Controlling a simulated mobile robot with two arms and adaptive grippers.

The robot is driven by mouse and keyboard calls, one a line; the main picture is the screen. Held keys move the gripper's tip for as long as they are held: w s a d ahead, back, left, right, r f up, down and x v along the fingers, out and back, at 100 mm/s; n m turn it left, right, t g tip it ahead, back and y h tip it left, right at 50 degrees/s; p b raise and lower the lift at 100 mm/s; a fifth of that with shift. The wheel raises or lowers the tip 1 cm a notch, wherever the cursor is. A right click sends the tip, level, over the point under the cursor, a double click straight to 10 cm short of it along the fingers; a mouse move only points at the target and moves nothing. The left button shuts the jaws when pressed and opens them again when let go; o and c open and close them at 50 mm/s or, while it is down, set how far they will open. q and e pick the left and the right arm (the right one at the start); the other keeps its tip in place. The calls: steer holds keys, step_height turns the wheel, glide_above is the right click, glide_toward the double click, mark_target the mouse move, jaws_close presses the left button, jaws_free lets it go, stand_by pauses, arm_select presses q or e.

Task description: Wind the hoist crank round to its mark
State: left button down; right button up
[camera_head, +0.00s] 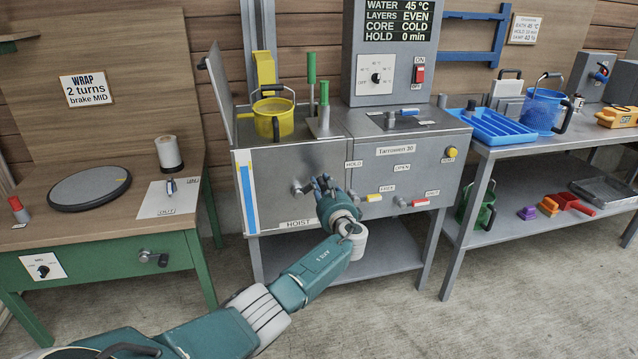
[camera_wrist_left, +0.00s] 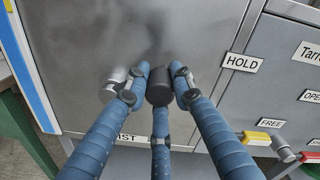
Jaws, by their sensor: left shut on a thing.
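The hoist crank (camera_head: 298,190) is on the grey front panel of the tank cabinet, above the HOIST label (camera_head: 298,223). My left gripper (camera_head: 324,187) is at the crank, just right of its metal hub. In the left wrist view, the fingers of my left gripper (camera_wrist_left: 157,78) are closed around the crank's black knob (camera_wrist_left: 159,88). The metal hub (camera_wrist_left: 116,80) shows left of the knob, partly behind a finger. The crank arm is mostly hidden by the fingers. I cannot make out the crank's mark. My right gripper is not in view.
A HOLD label (camera_wrist_left: 241,62) is right of the gripper. A yellow FREE lever (camera_head: 373,198) and a red SHUT lever (camera_head: 420,202) stick out from the panel further right. A yellow bucket (camera_head: 273,120) sits in the tank top. A green-legged bench (camera_head: 100,225) stands left.

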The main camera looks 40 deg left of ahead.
arm_select(q)
steer(key=shift+s+a+f+m+b, duration=0.15)
steer(key=shift+f+m+b, duration=0.35)
steer(key=shift+f+m, duration=1.6)
steer(key=shift+s+d+f+m+b, duration=0.1)
steer(key=shift+f+m+b, duration=0.45)
steer(key=shift+f+m, duration=1.55)
steer(key=shift+s+a+f+m+b, duration=0.15)
steer(key=shift+f+m+b, duration=0.65)
steer(key=shift+m, duration=2.3)
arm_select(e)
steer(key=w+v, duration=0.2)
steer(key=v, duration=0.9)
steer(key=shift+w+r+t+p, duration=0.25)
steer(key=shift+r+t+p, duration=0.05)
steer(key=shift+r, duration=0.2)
arm_select(q)
steer(key=shift+f, duration=0.3)
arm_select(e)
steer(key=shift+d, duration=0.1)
arm_select(q)
steer(key=c, duration=1.5)
jaws_free()
steer(key=shift+r, duration=0.1)
steer(key=shift+o, duration=0.2)
steer(key=shift+r, duration=0.15)
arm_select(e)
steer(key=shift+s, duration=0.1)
